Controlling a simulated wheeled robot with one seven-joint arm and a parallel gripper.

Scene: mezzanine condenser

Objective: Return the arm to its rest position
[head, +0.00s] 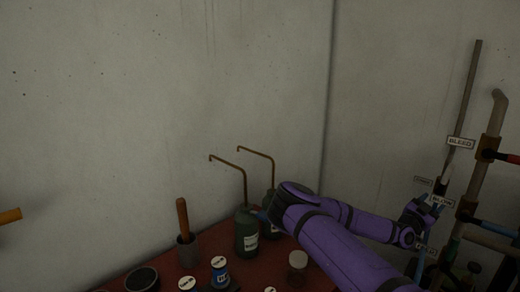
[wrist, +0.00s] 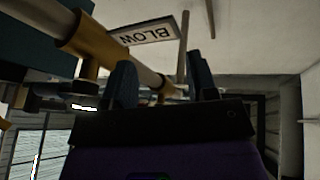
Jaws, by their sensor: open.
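My purple arm (head: 335,245) crosses the lower right of the head view, with its wrist bent up beside the pipework at the right. My gripper (head: 435,201) is close to the BLOW tag (head: 442,201). In the wrist view, the two blue-grey fingers of my gripper (wrist: 164,82) stand apart and open. A pale pipe (wrist: 142,72) with a brass fitting (wrist: 85,45) runs across toward the space between them. I cannot tell whether the fingers touch it. The BLOW tag (wrist: 144,34) hangs just past the fingertips, upside down.
Upright pipes (head: 473,185) with a BLEED tag (head: 460,142) and valve handles crowd the right side. Under my elbow, a red table (head: 165,272) holds green bottles (head: 246,232) with bent brass tubes, a wooden-handled tool (head: 183,220) in a cup, and several jars.

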